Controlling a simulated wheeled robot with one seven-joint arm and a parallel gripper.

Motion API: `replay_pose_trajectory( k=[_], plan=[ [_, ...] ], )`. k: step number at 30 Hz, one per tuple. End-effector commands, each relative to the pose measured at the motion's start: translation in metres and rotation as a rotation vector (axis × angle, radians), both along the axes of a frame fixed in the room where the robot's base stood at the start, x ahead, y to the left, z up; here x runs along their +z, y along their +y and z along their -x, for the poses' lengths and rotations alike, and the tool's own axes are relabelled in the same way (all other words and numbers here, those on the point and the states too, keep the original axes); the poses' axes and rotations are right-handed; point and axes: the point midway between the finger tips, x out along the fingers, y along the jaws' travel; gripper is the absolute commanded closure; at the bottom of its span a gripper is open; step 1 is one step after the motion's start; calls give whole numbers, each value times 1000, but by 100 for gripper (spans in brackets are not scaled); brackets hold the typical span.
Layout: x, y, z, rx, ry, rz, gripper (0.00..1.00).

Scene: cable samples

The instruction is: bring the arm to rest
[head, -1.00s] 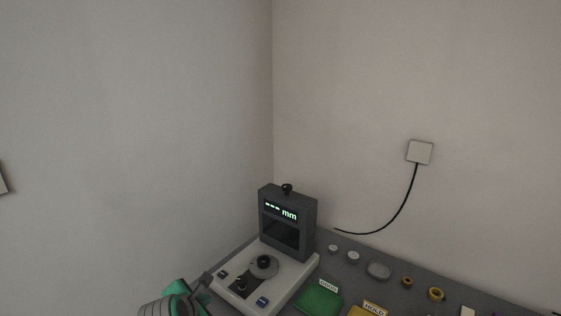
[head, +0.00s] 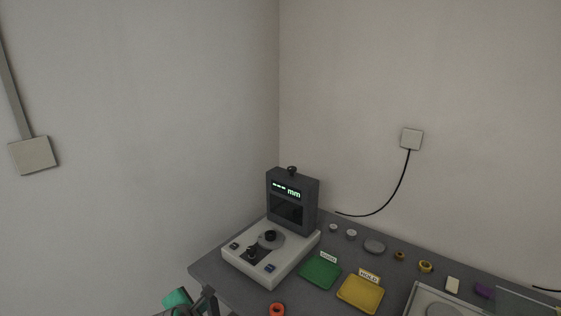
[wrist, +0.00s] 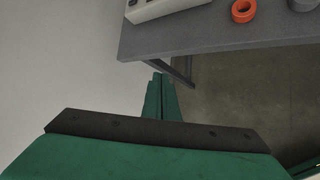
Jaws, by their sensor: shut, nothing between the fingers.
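My gripper (wrist: 160,97) is shut and empty. In the wrist view its green fingers lie together and point towards the front edge of the grey bench (wrist: 225,37), with the floor and the left wall behind them. In the head view, part of my arm in teal and dark grey (head: 178,299) shows at the bottom edge, left of the bench's near corner. The fingertips cannot be made out clearly there.
A measuring device (head: 270,250) with a lit display stands at the bench's left end. Beside it lie a green tray (head: 320,273), a yellow tray (head: 360,293) and an orange ring (head: 277,310). Several small parts line the back. A wall box (head: 33,155) is at left.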

Motion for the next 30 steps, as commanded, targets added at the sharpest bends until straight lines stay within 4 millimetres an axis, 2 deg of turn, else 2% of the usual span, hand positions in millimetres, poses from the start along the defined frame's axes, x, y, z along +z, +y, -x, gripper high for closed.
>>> replay_pose_trajectory(
  k=[1,3,11,15,21,30],
  plan=[
    [-8,-11,0,-25,1,-19,100],
    [-16,-22,0,-56,-2,-49,100],
    [-58,-40,16,-154,-19,-205,100],
    [-92,-47,37,-233,-30,-345,100],
    [-132,-62,75,-361,-51,-563,100],
    [-171,-84,146,-548,-77,-881,100]
  ],
)
